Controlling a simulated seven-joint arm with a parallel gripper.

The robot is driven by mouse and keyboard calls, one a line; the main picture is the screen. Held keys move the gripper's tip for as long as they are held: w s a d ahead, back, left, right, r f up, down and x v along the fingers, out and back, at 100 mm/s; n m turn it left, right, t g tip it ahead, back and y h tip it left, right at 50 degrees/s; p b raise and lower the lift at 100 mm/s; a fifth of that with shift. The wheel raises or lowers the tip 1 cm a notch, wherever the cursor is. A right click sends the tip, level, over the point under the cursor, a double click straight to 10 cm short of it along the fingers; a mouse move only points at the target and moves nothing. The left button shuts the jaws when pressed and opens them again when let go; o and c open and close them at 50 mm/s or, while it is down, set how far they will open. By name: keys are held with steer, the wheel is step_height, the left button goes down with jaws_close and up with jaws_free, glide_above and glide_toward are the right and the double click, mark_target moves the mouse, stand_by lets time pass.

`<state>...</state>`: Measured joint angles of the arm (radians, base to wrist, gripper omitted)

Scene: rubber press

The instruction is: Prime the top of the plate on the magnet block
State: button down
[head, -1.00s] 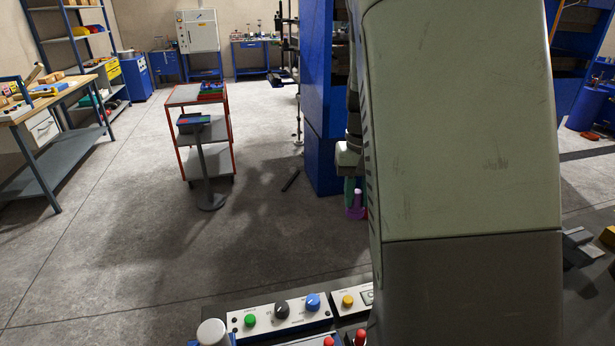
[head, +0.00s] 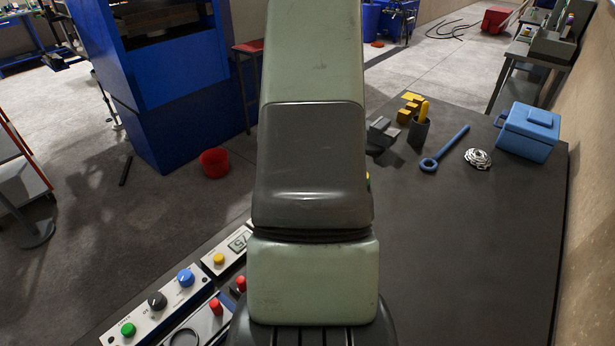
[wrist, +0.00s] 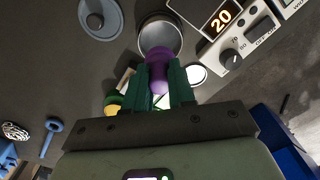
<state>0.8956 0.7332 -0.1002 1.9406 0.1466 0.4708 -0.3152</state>
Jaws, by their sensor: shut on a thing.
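My gripper (wrist: 159,88) shows in the wrist view with its green fingers shut on a purple tool (wrist: 158,54). The tool's wide end overlaps the near rim of an open round metal pot (wrist: 165,22). I cannot tell whether the tool's far end is inside the pot or above it. A round grey disc with a knob (wrist: 100,19), perhaps a lid, lies left of the pot. My arm hides the gripper and the tool in the head view. I cannot make out the magnet block or the plate in either view.
The control panel (head: 158,318) with knobs and red buttons is at lower left; a display reading 20 (wrist: 221,19) shows in the wrist view. The bench's right side is clear.

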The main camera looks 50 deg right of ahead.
steer(key=shift+f, duration=2.8)
steer(key=shift+f, duration=0.6)
steer(key=shift+r, duration=0.1)
steer(key=shift+r, duration=3.45)
steer(key=shift+w, duration=0.1)
